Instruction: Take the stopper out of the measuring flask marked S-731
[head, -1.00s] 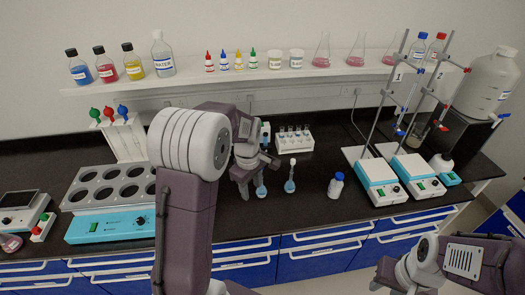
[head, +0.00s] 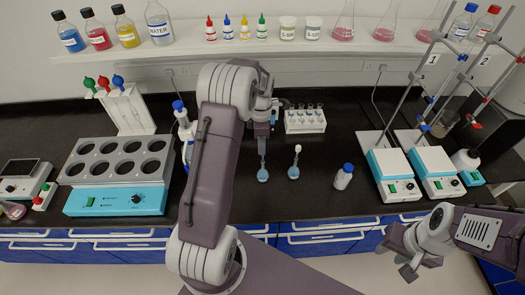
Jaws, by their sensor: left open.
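Two small measuring flasks with blue liquid stand upright on the black bench in the head view. The left flask (head: 263,174) is just below my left gripper (head: 262,139), which is open and pointing down over its neck. The top of that neck and any stopper there are hidden by the gripper. The right flask (head: 293,172) carries a white stopper (head: 298,148) and stands clear of the gripper. The marking S-731 cannot be read on either flask. My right gripper (head: 398,258) is open and empty, low at the right in front of the bench edge.
A white bottle with a blue cap (head: 343,177) stands right of the flasks. A tube rack (head: 305,121) is behind them. Two hotplate stirrers (head: 391,170) with stands are at the right. A heating block (head: 118,175) and a pipette stand (head: 128,110) are at the left.

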